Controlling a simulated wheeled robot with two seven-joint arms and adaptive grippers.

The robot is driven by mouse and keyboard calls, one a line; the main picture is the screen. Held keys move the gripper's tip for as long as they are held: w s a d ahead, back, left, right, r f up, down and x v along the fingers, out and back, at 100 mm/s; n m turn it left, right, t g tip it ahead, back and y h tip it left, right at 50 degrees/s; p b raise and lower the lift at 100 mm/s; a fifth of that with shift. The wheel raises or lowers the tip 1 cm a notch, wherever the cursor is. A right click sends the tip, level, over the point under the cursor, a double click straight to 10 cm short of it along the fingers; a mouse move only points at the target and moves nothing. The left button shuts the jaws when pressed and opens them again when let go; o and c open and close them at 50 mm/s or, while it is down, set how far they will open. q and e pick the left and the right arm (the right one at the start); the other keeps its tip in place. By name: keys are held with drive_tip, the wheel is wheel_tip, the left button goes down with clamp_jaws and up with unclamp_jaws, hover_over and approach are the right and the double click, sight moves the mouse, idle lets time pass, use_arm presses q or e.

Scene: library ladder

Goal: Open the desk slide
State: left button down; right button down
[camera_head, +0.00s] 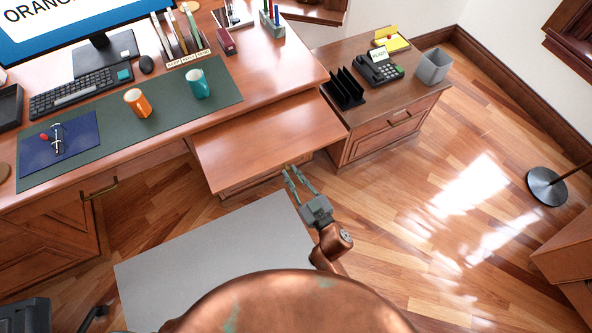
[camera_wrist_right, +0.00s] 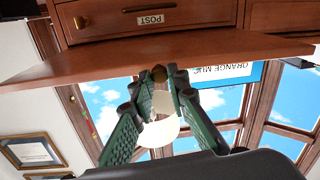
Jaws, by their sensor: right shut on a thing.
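The desk slide (camera_head: 265,135) is a flat reddish-brown wooden board. In the head view it sticks out from under the front of the desk top, to the right of the green mat. In the right wrist view the slide (camera_wrist_right: 110,65) shows as a thin board with a small round brass knob (camera_wrist_right: 158,73) on its edge. My right gripper (camera_head: 290,172) is at the front edge of the slide. In the right wrist view its green fingers (camera_wrist_right: 160,88) are closed around the knob.
The desk carries an orange mug (camera_head: 138,102), a teal mug (camera_head: 199,84) and a keyboard (camera_head: 80,90). A low cabinet (camera_head: 385,125) with a phone (camera_head: 378,68) stands right of the slide. A grey mat (camera_head: 200,262) and open wood floor lie in front.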

drive_tip(key=c, duration=1.8)
unclamp_jaws()
drive_tip(key=shift+c, duration=0.2)
drive_tip(key=v, duration=1.2)
